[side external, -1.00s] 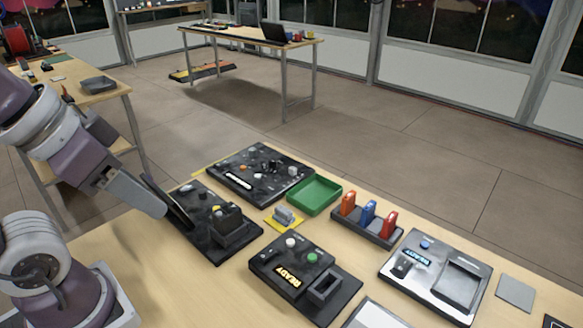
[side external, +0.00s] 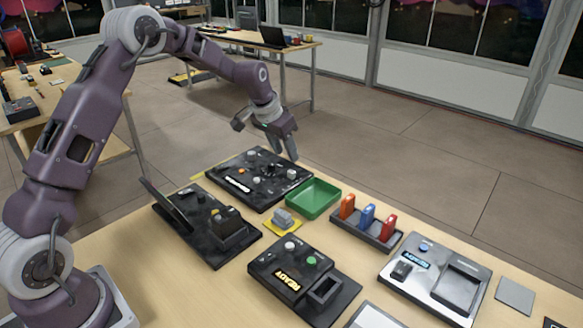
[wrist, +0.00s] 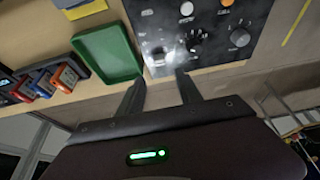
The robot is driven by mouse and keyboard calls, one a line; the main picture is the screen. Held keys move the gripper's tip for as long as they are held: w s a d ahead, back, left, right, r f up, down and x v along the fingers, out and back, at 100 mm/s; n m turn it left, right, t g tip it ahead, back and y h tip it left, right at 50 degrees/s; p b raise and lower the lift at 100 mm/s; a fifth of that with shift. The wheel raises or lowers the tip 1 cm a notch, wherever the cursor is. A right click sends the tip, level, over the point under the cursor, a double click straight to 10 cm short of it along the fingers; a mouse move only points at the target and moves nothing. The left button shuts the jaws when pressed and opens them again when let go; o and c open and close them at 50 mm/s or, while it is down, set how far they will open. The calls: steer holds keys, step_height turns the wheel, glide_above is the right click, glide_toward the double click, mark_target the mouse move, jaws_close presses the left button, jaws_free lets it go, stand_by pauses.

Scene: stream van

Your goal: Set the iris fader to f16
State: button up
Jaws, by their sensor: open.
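A black control panel (side external: 235,167) lies at the back of the bench. It carries small knobs and a pale label strip. The wrist view shows part of this panel (wrist: 235,40), with a dark ringed knob (wrist: 195,38), a white button (wrist: 186,9), an orange button (wrist: 226,3) and a glossy grey control (wrist: 158,56) near its edge. I cannot tell which control is the iris fader, and no f16 mark is readable. My gripper (side external: 290,150) is open and empty above the panel's back right edge; its fingers (wrist: 160,84) point toward the panel.
A green tray (side external: 335,193) sits right of the panel. A rack (side external: 352,232) with orange, blue and red items stands beyond it.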

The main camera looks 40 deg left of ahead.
mark_target(291, 171)
steer(key=x, duration=0.7)
steer(key=shift+w+f, duration=0.15)
steer(key=shift+f, duration=0.2)
steer(key=shift+a, duration=0.1)
jaws_close()
stand_by(0.8)
